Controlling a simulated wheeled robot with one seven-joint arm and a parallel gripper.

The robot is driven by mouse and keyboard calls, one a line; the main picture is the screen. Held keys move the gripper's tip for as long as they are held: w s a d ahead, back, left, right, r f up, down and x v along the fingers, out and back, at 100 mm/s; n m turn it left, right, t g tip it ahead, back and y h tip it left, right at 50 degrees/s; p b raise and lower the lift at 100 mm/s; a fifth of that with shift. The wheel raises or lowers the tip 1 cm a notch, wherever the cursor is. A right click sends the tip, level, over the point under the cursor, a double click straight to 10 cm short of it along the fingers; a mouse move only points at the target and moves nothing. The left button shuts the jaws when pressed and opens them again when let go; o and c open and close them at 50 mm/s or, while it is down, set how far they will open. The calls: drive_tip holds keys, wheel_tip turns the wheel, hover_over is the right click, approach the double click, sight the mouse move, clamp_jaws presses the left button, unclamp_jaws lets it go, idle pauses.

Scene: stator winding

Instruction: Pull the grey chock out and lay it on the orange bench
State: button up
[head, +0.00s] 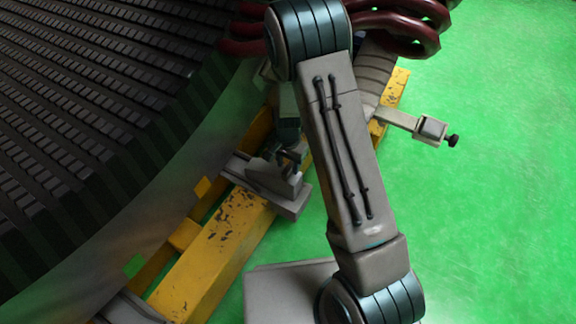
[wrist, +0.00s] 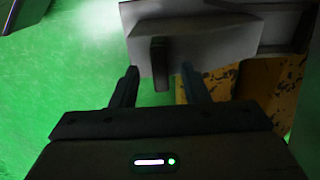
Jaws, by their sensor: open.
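The grey chock (head: 272,184) is a stepped, wedge-like block on the worn yellow beam, beside the large dark drum. In the wrist view the chock (wrist: 205,42) fills the top, with a short upright grip (wrist: 159,62) standing out from it. My gripper (wrist: 158,76) is open, its two fingers apart on either side of that grip, and holds nothing. Whether the fingers touch it cannot be told. In the head view my gripper (head: 288,157) is just above the chock, partly hidden by my arm. No separate orange bench can be made out.
The yellow beam (head: 215,250) runs diagonally under the dark ribbed drum (head: 80,110). Dark red coils (head: 400,18) are at the top. A grey clamp with a black knob (head: 432,129) juts out right. Green floor is clear at the right.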

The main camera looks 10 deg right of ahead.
wheel_tip(320, 180, up, 11)
drive_tip(key=p, duration=0.3)
drive_tip(key=shift+p, duration=0.4)
